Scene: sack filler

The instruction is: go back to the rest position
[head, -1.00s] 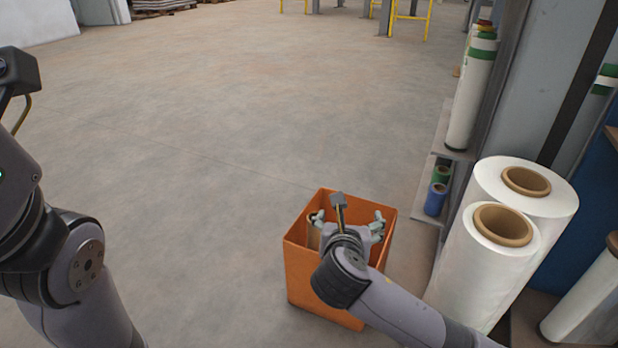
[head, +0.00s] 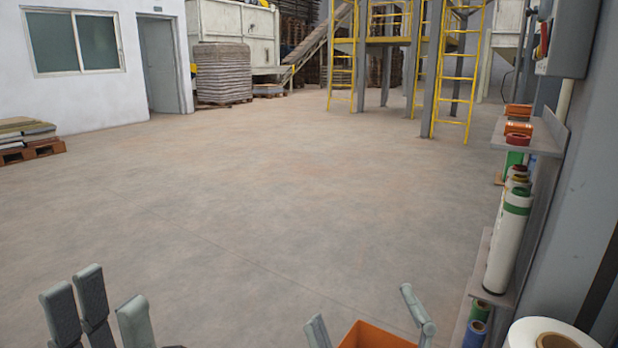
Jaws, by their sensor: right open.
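My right gripper (head: 368,312) is at the bottom edge of the head view, with its grey fingers spread wide and nothing seen between them. Behind and below its fingers is the orange bin (head: 375,337), of which only the top part shows; what lies in it is out of sight. My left gripper (head: 108,300) is at the bottom left, with its grey fingers pointing up. No object shows in it, but its base is cut off and I cannot tell how far it is open.
At the right stand a shelf (head: 535,135) with tape rolls, a white upright roll (head: 507,240) and a large white film roll (head: 550,336). Pallets (head: 30,150), a white building and yellow ladders (head: 459,75) are far back. The floor (head: 280,210) ahead is clear.

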